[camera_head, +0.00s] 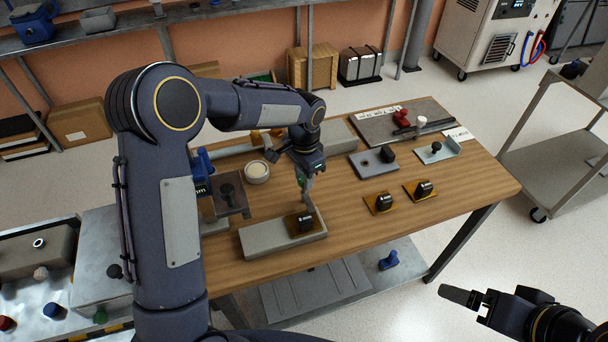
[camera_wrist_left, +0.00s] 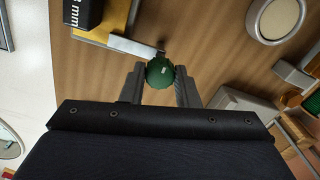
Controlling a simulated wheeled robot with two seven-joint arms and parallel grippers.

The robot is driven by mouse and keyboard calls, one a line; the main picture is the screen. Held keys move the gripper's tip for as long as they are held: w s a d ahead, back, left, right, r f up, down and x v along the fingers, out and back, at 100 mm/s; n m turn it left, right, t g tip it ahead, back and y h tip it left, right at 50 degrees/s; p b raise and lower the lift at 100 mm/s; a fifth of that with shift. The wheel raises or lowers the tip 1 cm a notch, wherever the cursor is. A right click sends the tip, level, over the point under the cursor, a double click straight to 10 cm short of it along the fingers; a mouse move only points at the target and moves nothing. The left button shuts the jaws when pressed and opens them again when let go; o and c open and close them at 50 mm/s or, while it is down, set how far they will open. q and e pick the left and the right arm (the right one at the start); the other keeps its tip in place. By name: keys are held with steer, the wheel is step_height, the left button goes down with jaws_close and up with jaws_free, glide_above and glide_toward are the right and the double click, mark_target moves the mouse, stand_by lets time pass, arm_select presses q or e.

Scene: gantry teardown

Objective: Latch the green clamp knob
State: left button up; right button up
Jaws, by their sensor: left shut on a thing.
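The green clamp knob (camera_wrist_left: 160,73) shows in the left wrist view as a round dark-green head between my left gripper's two fingers. My left gripper (camera_wrist_left: 158,80) is shut on it. A grey metal strip (camera_wrist_left: 135,47) lies just beside the knob. In the head view my left gripper (camera_head: 307,190) points down over the table's middle, behind the long grey block; the knob is too small and covered to make out clearly there. My right gripper (camera_head: 462,296) hangs at the lower right, away from the table; its finger opening is unclear.
The wooden table (camera_head: 350,235) carries a grey block (camera_head: 262,238) with a black part on an ochre plate, two more ochre-plated parts (camera_head: 380,203), a round dish (camera_head: 257,172) and a grey board (camera_head: 430,112). A cart (camera_head: 555,155) stands right.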

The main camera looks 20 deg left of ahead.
stand_by(0.4)
arm_select(q)
steer(key=o, duration=1)
step_height(320, 180, up, 8)
steer(key=shift+f, duration=0.1)
